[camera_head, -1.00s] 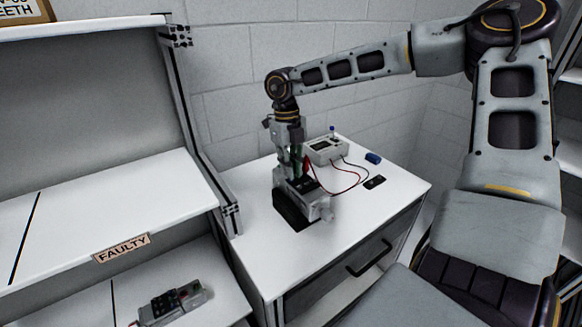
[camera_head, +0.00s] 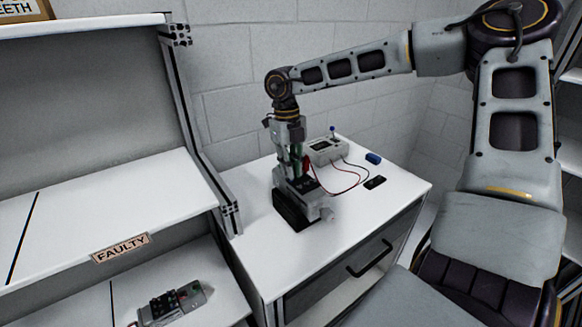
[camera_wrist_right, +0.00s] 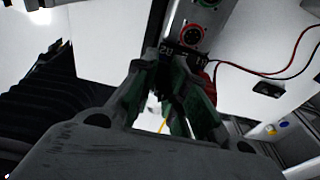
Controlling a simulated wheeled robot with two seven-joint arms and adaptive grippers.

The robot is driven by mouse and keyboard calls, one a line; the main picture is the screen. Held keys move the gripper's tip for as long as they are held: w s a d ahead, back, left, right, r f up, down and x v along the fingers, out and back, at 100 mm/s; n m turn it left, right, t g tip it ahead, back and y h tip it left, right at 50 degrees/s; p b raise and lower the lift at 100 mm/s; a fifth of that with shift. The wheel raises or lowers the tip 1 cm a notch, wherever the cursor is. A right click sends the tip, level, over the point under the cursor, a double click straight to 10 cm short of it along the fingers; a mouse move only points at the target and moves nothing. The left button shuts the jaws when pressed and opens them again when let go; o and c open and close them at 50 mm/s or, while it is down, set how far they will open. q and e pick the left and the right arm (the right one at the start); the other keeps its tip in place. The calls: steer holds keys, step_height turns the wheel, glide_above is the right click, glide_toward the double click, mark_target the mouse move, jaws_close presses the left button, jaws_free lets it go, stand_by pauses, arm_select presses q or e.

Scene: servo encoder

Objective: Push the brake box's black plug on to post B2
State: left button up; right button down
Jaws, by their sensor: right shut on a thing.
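The brake box (camera_head: 327,151) is a pale box with a dark screen at the table's back. Its red lead (camera_head: 352,185) and black lead run towards the servo unit (camera_head: 300,205), which stands below my right gripper (camera_head: 298,172). My right gripper points down and is shut at the servo's top; it also shows in the wrist view (camera_wrist_right: 182,95). The black plug is hidden between its fingers. A red plug (camera_wrist_right: 208,86) shows right beside the fingers. A dark marked terminal block (camera_wrist_right: 180,50) lies just beyond the fingertips; whether the plug touches post B2 is hidden. My left gripper is out of view.
A small black block (camera_head: 375,182) and a blue piece (camera_head: 373,158) lie on the table (camera_head: 350,220), right of the leads. A shelf rack (camera_head: 110,205) labelled FAULTY stands at the left, with another servo unit (camera_head: 172,303) on its lower shelf.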

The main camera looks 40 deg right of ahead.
stand_by(0.4)
steer(key=shift+f, duration=0.15)
stand_by(0.5)
steer(key=c, duration=1.4)
jaws_free()
steer(key=shift+o, duration=0.2)
steer(key=shift+r+p, duration=1.6)
steer(key=shift+r, duration=1.95)
steer(key=shift+s+f, duration=0.1)
